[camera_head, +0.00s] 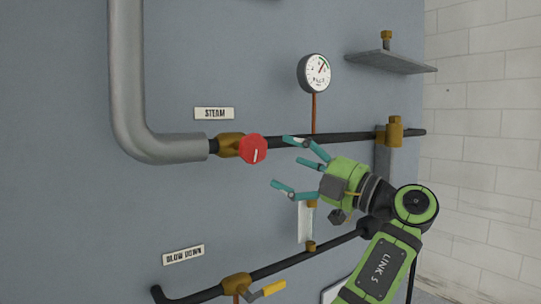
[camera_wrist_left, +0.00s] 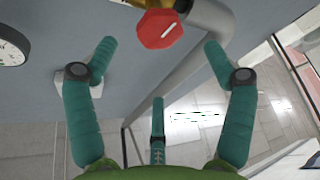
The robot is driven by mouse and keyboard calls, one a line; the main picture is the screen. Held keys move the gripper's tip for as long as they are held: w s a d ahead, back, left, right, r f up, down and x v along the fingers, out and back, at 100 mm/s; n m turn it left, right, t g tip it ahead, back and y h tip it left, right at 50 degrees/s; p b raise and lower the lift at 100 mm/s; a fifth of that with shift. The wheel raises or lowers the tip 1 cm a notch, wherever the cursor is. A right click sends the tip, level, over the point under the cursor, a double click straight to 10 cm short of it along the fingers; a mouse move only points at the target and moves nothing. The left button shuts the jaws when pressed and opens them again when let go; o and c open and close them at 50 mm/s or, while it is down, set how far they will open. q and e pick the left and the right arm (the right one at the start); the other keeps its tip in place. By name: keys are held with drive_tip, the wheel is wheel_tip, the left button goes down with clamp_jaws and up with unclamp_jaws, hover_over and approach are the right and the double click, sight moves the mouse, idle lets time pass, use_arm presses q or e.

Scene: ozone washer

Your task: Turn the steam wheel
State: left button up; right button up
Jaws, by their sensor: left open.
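The steam wheel (camera_head: 253,149) is a small red knob with a white line on its face. It sits on a brass valve (camera_head: 229,145) under the STEAM label (camera_head: 214,114). My left gripper (camera_head: 283,163) is open and empty, just right of the wheel and slightly lower, its teal fingers pointing toward it. In the left wrist view the red wheel (camera_wrist_left: 160,29) is at the top, beyond and between the spread fingertips (camera_wrist_left: 158,45), apart from them. My right gripper is in neither view.
A pressure gauge (camera_head: 315,73) hangs above the dark steam pipe (camera_head: 350,138). A thick grey pipe (camera_head: 130,90) bends in from the left. Below, a BLOW DOWN label (camera_head: 183,255) sits above a yellow-handled valve (camera_head: 268,290). A shelf (camera_head: 390,62) juts out at upper right.

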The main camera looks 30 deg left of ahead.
use_arm(q)
drive_tip(key=v, duration=0.2)
drive_tip(key=shift+d, duration=0.35)
drive_tip(key=shift+f, duration=0.1)
